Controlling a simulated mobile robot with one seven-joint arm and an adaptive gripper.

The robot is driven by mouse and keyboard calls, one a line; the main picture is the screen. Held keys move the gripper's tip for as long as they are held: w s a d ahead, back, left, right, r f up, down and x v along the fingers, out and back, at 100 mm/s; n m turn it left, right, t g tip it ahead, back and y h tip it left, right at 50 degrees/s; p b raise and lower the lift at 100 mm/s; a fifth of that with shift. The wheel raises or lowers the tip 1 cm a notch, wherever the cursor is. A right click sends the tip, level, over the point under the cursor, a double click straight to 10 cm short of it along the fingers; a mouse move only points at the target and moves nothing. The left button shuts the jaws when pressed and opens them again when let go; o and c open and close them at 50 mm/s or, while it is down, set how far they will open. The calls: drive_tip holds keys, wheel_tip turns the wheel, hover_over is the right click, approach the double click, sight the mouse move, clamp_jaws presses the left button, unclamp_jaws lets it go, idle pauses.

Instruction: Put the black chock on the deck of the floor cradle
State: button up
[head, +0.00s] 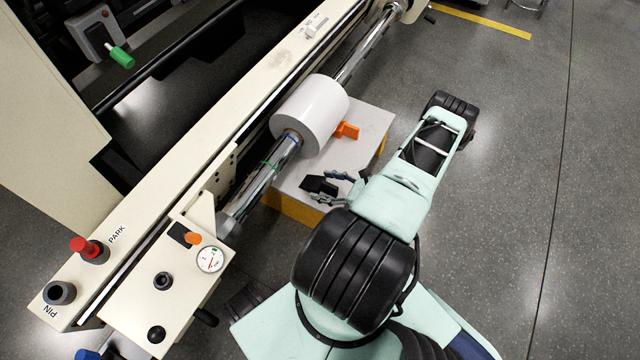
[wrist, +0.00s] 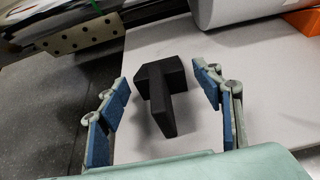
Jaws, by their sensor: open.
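The black chock (head: 318,184) is on the pale deck of the floor cradle (head: 372,122), near its front left part. In the wrist view the T-shaped black chock (wrist: 158,90) lies between the blue-padded fingers of my gripper (wrist: 160,76). The fingers are open, with a visible gap on each side of the chock. In the head view my gripper (head: 323,187) reaches low over the deck from the right. The chock appears to rest on the deck; its underside is hidden.
An orange chock (head: 347,130) sits on the deck beside the white roll (head: 312,113), which is on a shiny shaft (head: 265,180) above the cradle. The cream machine frame (head: 250,85) runs along the left. The grey floor at right is open.

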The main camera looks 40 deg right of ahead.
drive_tip(key=p+v, duration=0.2)
drive_tip(key=v, duration=0.8)
drive_tip(key=shift+r, duration=0.1)
